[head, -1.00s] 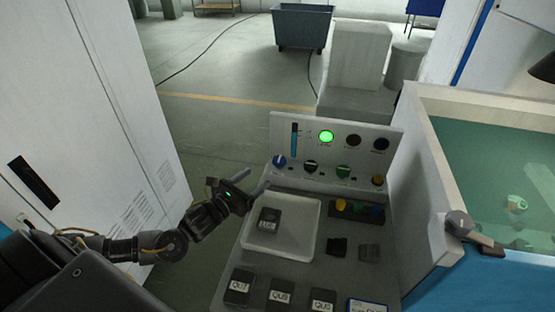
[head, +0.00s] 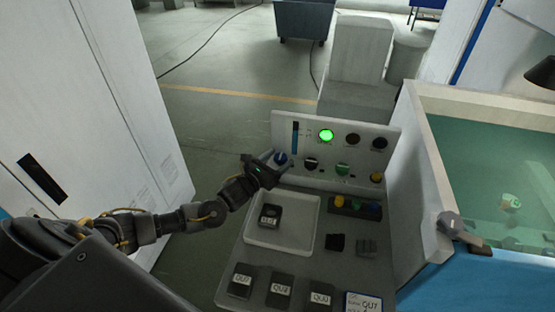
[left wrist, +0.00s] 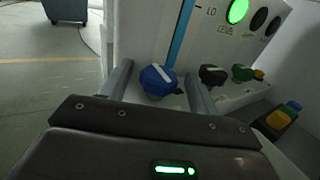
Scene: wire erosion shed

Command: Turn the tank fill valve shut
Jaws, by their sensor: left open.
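A blue knob with a white pointer line (head: 281,159) sits at the left end of the knob row on the control panel, under a blue level gauge (head: 295,138). I cannot read its label; it appears to be the fill valve. My left gripper (head: 277,164) is open at the blue knob and partly covers it in the head view. In the left wrist view the blue knob (left wrist: 158,80) lies between the two open fingers, its pointer line tilted. Contact cannot be told. My right gripper is not in view.
Black (head: 311,164), green (head: 342,170) and yellow (head: 376,177) knobs continue the row rightward. A green lamp (head: 326,135) is lit above. A white tray (head: 255,236) with a black block lies below. A water tank (head: 428,135) stands right, a white cabinet (head: 85,100) left.

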